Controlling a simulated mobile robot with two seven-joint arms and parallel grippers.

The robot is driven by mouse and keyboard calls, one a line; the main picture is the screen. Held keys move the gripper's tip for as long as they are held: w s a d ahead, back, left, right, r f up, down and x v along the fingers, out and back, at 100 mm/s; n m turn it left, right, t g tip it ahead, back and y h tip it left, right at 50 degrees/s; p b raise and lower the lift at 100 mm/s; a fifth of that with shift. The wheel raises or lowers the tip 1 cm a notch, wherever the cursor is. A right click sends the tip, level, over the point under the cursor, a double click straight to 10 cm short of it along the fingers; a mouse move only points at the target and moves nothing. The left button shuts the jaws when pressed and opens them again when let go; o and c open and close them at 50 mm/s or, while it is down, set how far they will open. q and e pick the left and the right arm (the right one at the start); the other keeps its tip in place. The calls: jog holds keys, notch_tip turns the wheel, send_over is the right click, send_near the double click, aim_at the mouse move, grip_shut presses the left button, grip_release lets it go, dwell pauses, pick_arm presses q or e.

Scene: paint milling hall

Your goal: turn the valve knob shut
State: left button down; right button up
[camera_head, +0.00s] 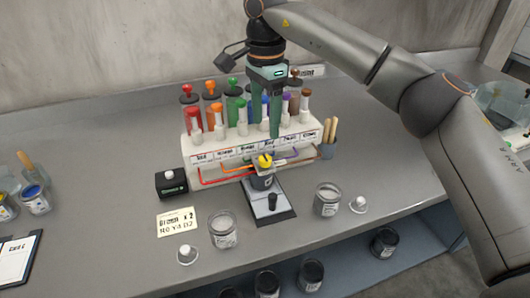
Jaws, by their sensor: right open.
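A white paint rack (212,168) holds several coloured tubes, with small white-topped valve knobs standing in a row along its front. A white knob (243,118) stands in front of the green tube (233,97). My right gripper (265,129) comes down from above over the rack, fingers pointing down and apart, in front of the blue tube. The fingers partly hide the blue tube and the knob near it. I cannot tell whether they touch that knob or which way it is turned. My left gripper is not in view.
Clear grey worktop lies left of the rack.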

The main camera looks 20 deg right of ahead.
aim_at(265, 158)
notch_tip(265, 158, down, 9)
dwell(0.3)
grip_shut()
dwell(0.5)
